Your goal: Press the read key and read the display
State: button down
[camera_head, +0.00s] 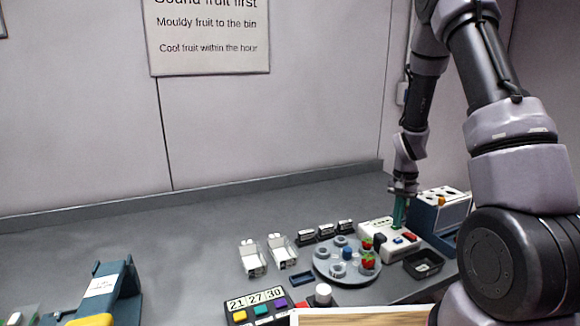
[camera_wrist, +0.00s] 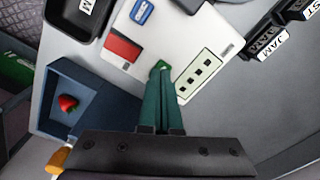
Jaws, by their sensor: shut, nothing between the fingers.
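A white instrument (camera_head: 370,228) stands at the right of the bench, below my gripper. The wrist view shows its white top (camera_wrist: 180,35) with a red pad (camera_wrist: 122,48), a blue piece with a white mark (camera_wrist: 142,12), and a pale green display strip (camera_wrist: 200,78) bearing three dark square marks. I cannot read a value there. My gripper (camera_head: 397,226) points down over the instrument, its green fingers shut and empty. In the wrist view the fingertips (camera_wrist: 160,66) lie between the red pad and the strip. Whether they touch a key is hidden.
A blue box (camera_wrist: 68,125) holding a strawberry (camera_wrist: 68,103) stands beside the instrument. A black tray (camera_head: 423,264) is in front. A grey round plate (camera_head: 335,274) with fruit, black labelled blocks (camera_head: 326,231) and clear trays (camera_head: 252,260) lie left. The bench's back middle is clear.

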notch_tip(320, 180, up, 8)
dwell(0.8)
jog(key=s+a+r+n+t+y, duration=0.1)
jog(key=s+a+r+t, duration=0.15)
jog(key=r, duration=0.65)
jog(key=s+a+r+t, duration=0.15)
jog(key=s+r, duration=0.25)
jog(key=r, duration=0.4)
jog(key=s+a+r+n+t+y, duration=0.1)
jog(key=s+a+r+n+t, duration=0.1)
jog(key=s+r, duration=0.9)
jog(key=s+a+t, duration=0.1)
jog(key=s+a, duration=0.1)
jog(key=s, duration=0.1)
jog(key=shift+s, duration=0.2)
dwell(0.6)
